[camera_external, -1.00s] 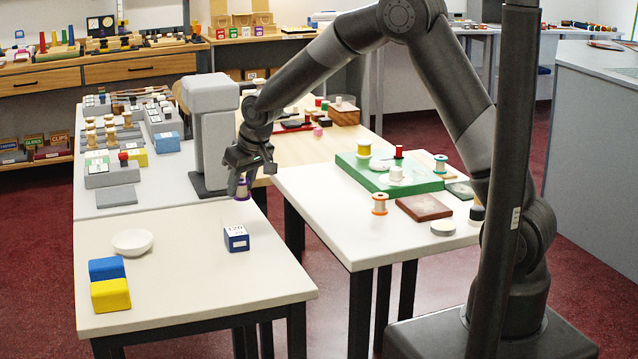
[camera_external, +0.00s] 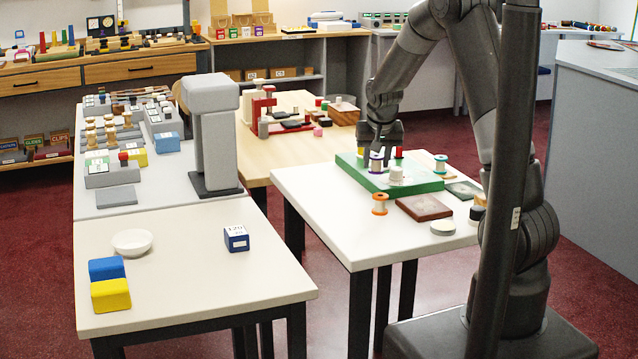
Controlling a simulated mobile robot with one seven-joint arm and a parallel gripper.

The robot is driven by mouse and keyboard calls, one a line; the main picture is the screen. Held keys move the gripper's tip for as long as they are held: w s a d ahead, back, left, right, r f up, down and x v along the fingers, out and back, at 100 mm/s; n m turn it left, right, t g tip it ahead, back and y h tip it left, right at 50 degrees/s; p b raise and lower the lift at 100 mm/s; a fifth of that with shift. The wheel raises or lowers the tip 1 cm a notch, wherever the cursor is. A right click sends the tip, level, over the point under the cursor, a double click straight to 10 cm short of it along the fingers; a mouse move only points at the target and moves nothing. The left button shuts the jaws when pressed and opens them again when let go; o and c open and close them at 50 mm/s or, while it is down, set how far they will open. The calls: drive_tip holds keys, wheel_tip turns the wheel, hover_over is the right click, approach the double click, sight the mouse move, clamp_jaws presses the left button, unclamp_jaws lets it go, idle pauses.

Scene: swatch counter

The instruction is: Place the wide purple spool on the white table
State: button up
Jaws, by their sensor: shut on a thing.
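The purple spool (camera_external: 376,163), white in the middle with purple ends, is in my gripper (camera_external: 377,148). My gripper is shut on it from above and points down. The spool shows in front of the green board (camera_external: 433,184) on the white table (camera_external: 325,212). I cannot tell whether the spool touches the board or hangs above it. My fingers hide the top of the spool.
An orange spool (camera_external: 380,204), a brown block (camera_external: 424,208) and a round white lid (camera_external: 443,227) stand on the white table. A teal spool (camera_external: 440,164) and a white spool (camera_external: 396,174) are near the green board. The table's front left part is clear.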

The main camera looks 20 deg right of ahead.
drive_tip(key=s+d+r, duration=0.4)
drive_tip(key=s+r, duration=0.1)
drive_tip(key=s, duration=0.1)
drive_tip(key=w+a+f, duration=0.1)
drive_tip(key=a+f, duration=0.1)
drive_tip(key=a, duration=0.1)
drive_tip(key=w+a+f, duration=0.2)
drive_tip(key=a, duration=0.2)
drive_tip(key=w+a+f, duration=0.1)
drive_tip(key=a+f, duration=0.1)
drive_tip(key=a, duration=0.1)
drive_tip(key=shift+w+a+f, duration=0.25)
drive_tip(key=shift+a+f, duration=0.05)
drive_tip(key=shift+a, duration=0.1)
drive_tip(key=shift+f, duration=2.05)
drive_tip(key=shift+f, duration=0.15)
drive_tip(key=o, duration=1)
drive_tip(key=shift+o, duration=0.2)
